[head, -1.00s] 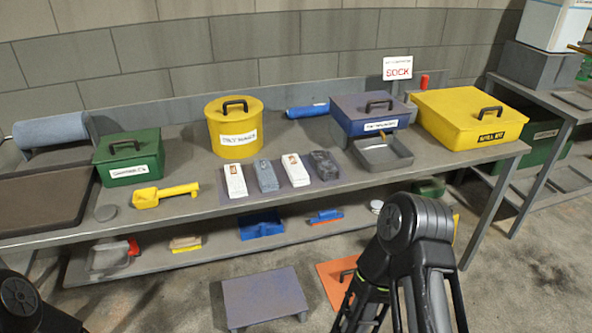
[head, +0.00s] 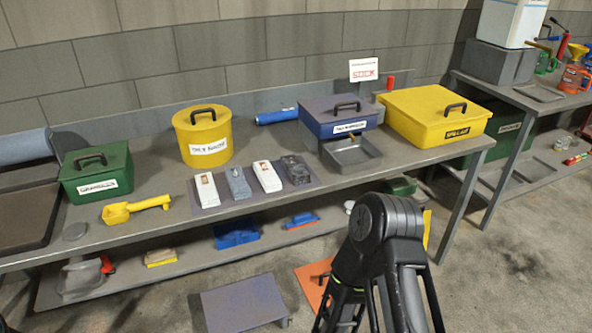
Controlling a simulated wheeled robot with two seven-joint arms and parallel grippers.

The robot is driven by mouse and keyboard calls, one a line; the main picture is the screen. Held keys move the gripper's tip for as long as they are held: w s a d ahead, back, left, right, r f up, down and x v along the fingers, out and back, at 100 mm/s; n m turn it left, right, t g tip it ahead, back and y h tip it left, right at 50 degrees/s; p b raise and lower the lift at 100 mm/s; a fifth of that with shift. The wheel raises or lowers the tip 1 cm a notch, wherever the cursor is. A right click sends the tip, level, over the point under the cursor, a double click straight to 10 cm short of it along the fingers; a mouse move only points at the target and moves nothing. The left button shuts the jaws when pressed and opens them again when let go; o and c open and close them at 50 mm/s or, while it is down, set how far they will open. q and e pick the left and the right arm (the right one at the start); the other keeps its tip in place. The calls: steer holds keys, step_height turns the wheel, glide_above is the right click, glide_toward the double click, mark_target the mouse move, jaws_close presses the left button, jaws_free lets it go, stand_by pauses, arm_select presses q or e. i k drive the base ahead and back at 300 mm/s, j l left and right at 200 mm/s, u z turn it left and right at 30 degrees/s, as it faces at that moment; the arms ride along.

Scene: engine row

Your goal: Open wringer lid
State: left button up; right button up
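Several lidded containers stand on the long grey bench. A blue box (head: 337,129) with a grey lid (head: 327,108), a black handle and a white label has an open grey tray (head: 352,154) at its front. Its lid is shut. Its label is too blurred to read surely, so I cannot confirm that it is the wringer. A round yellow tub (head: 204,138), a green box (head: 97,173) and a wide yellow box (head: 434,116) also have handled lids, all shut. A black link of my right arm shows in front of the bench. Neither gripper is in view.
Several packets lie on a dark mat (head: 217,209) at the bench front, beside a yellow scoop (head: 134,209). A blue roll (head: 276,117) lies behind. A low grey platform (head: 243,304) stands on the floor. A second bench (head: 503,92) is at the right.

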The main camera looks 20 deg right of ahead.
mark_target(331, 109)
steer(key=z, duration=1.4)
steer(key=i+z, duration=0.1)
steer(key=z, duration=0.35)
steer(key=i+j, duration=0.1)
steer(key=i, duration=0.85)
